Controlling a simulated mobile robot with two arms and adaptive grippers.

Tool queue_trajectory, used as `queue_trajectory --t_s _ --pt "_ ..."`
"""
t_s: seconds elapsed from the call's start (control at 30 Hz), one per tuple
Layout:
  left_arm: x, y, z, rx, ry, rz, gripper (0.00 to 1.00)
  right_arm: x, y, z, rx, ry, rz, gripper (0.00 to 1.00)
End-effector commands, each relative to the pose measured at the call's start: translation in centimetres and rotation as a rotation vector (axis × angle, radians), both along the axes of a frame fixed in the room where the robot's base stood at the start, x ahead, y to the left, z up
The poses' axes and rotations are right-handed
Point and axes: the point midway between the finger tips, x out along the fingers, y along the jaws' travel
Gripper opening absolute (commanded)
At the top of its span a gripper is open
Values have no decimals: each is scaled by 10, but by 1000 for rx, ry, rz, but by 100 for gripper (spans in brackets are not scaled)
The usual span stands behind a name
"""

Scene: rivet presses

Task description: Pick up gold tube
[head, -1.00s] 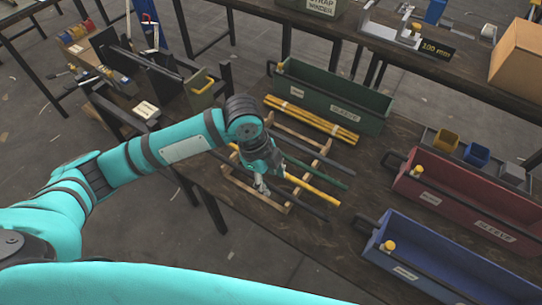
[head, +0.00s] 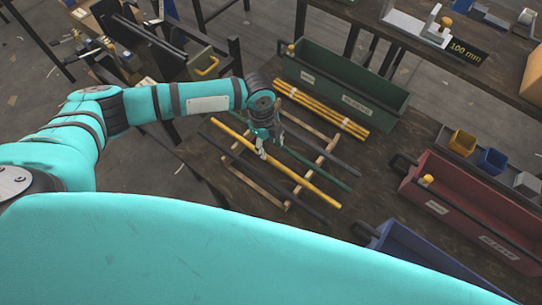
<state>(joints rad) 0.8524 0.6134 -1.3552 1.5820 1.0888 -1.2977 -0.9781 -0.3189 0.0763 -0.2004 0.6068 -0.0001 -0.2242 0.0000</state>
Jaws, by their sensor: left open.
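The gold tube (head: 317,191) lies on a wooden rack (head: 269,191), slanting from upper left to lower right between a green tube (head: 325,173) and a dark tube (head: 291,199). My left gripper (head: 262,153) points down over the middle of the gold tube and hides a short part of it. Its fingers are open. I cannot tell whether the fingertips touch the tube or hover above it. My right gripper is not in view.
A bundle of yellow tubes (head: 322,108) lies behind the rack, beside a green bin (head: 350,92). A red bin (head: 470,215) and a blue bin (head: 405,250) stand at the right. Bare tabletop lies between rack and bins.

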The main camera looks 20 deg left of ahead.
Motion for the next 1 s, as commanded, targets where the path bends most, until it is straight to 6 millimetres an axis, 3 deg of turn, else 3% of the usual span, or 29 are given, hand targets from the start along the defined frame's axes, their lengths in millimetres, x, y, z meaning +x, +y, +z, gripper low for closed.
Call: queue_trajectory --t_s 0.1,0.23,0.53,0.83,1.0 --pt "-1 -1 -11 1 1 0 45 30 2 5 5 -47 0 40" --pt "-1 -2 -17 1 1 0 45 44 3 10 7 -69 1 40" --pt "0 -5 -58 1 2 1 45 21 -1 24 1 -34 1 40" --pt "0 -5 -67 1 0 0 45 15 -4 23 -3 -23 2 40" --pt "0 -5 -66 1 0 1 26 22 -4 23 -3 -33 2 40"
